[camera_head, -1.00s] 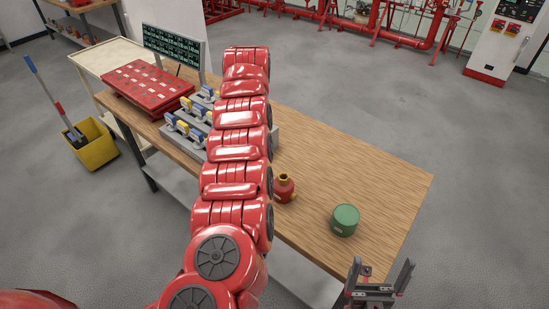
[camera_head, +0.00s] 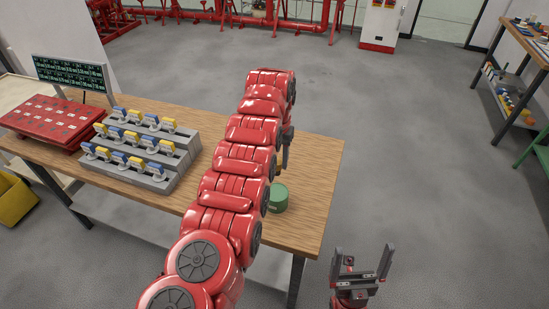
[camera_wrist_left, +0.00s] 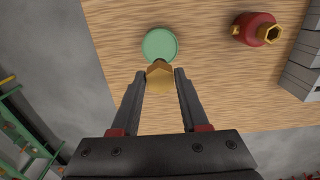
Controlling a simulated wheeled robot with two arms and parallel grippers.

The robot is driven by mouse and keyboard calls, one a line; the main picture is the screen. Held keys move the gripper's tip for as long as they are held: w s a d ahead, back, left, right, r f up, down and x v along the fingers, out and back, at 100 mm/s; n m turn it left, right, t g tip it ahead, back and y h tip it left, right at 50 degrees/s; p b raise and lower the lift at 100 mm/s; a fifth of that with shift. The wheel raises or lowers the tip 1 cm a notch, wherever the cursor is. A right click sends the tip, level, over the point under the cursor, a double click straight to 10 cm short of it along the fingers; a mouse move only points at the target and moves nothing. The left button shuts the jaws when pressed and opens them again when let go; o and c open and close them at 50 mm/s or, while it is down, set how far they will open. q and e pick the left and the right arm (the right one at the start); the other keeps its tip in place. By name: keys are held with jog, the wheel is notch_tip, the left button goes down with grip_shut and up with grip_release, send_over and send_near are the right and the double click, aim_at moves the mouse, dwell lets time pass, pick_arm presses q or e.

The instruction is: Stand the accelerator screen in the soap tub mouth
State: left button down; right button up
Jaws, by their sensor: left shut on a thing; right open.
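My left gripper (camera_wrist_left: 160,80) is shut on a small brass-coloured hexagonal piece, which I take to be the accelerator screen (camera_wrist_left: 160,75). In the head view the gripper (camera_head: 286,150) is partly hidden behind my red arm, with a bit of the brass piece showing. The green soap tub (camera_head: 279,198) stands upright on the wooden table, just below the gripper in the head view. In the left wrist view its round top (camera_wrist_left: 160,44) lies just beyond the brass piece. I cannot tell the height gap. My right gripper (camera_head: 359,268) is open and empty, off the table's front edge.
A red bottle with a brass hex mouth (camera_wrist_left: 257,29) stands beside the tub; my arm hides it in the head view. A grey stepped rack (camera_head: 140,150) and a red panel (camera_head: 50,123) occupy the table's left part. The table's right end is clear.

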pick_arm(q)
jog(key=shift+b, duration=0.5)
jog(key=shift+f, duration=0.25)
notch_tip(320, 180, down, 7)
jog(key=b, duration=0.4)
jog(key=shift+f+b, duration=0.1)
jog(key=shift+b, duration=0.4)
dwell(0.7)
jog(key=shift+f+b, duration=0.75)
jog(key=shift+f, duration=1.05)
jog(key=shift+c, duration=1.7)
grip_release()
